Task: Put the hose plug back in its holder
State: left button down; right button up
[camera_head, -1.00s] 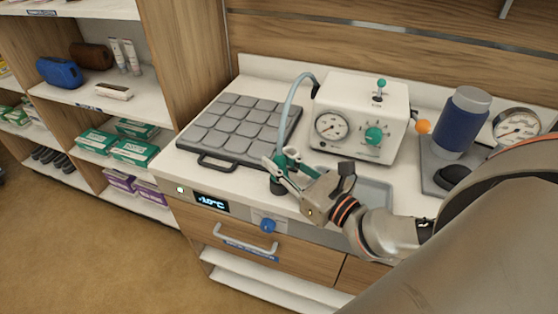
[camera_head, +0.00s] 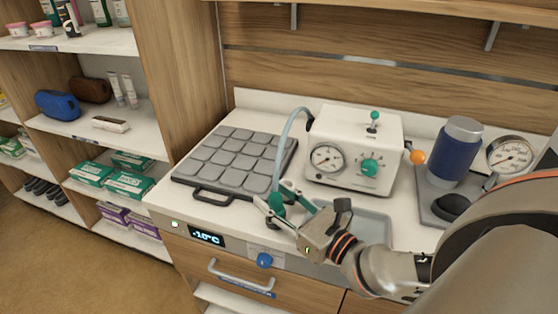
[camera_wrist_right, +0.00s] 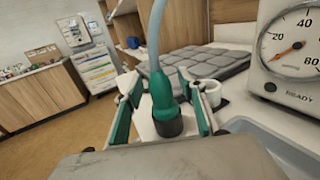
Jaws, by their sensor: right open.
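The hose plug (camera_head: 277,204) is green with a dark lower end, at the front of the counter between the grey pad and the white device. It hangs or stands nearly upright on a pale hose (camera_head: 283,142); what is under it is hidden. My right gripper (camera_head: 272,195) is around it with its fingers apart. In the right wrist view the plug (camera_wrist_right: 162,95) is between the green finger pads (camera_wrist_right: 160,110), with gaps showing. A white ring-shaped part (camera_wrist_right: 206,91), possibly the holder, is just right of it. My left gripper is out of view.
The white device (camera_head: 352,150) with gauge and knob stands behind, and a shallow tray (camera_head: 370,225) is right of my gripper. The grey segmented pad (camera_head: 235,162) lies left. A blue cylinder (camera_head: 455,150) and another gauge (camera_head: 508,155) are at the right.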

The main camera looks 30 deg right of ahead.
notch_tip(320, 180, up, 7)
jog(key=p, duration=0.5)
jog(key=shift+f, duration=0.15)
jog(key=w+d+f+b, duration=0.1)
jog(key=w+d+b, duration=0.4)
jog(key=w+d, duration=0.15)
notch_tip(320, 180, up, 15)
jog(key=p, duration=0.7)
jog(key=shift+s+d, duration=0.2)
jog(key=shift+d, duration=0.05)
jog(key=shift+f, duration=0.1)
